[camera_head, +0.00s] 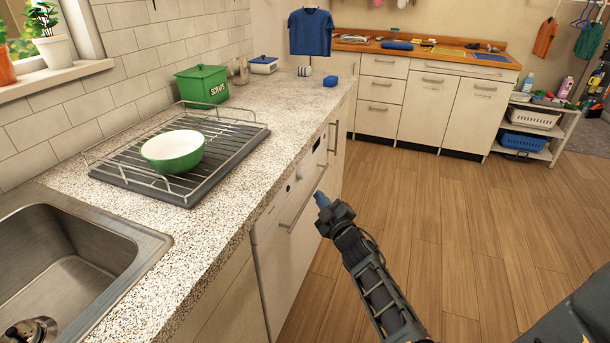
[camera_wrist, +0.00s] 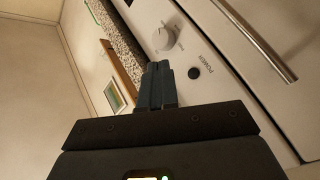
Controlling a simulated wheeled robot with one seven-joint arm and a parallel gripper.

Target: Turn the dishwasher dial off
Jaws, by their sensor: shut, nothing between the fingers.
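The dishwasher (camera_head: 283,257) is a white front panel under the granite counter, with a metal bar handle (camera_head: 303,205). In the wrist view its round, light grey dial (camera_wrist: 164,38) sits on the panel near the counter edge, with small lettering around it that is too blurred to read. A dark round button (camera_wrist: 194,73) marked POWER is below right of the dial. My gripper (camera_wrist: 158,68) is shut and empty, its fingertips just below the dial and apart from it in the picture. In the head view my gripper (camera_head: 322,200) is in front of the dishwasher, beside the handle.
The handle also shows in the wrist view (camera_wrist: 255,42), right of the fingers. On the counter (camera_head: 215,228) stand a dish rack (camera_head: 228,153) with a green bowl (camera_head: 173,150) and a green box (camera_head: 202,85). The wooden floor (camera_head: 455,230) at right is clear.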

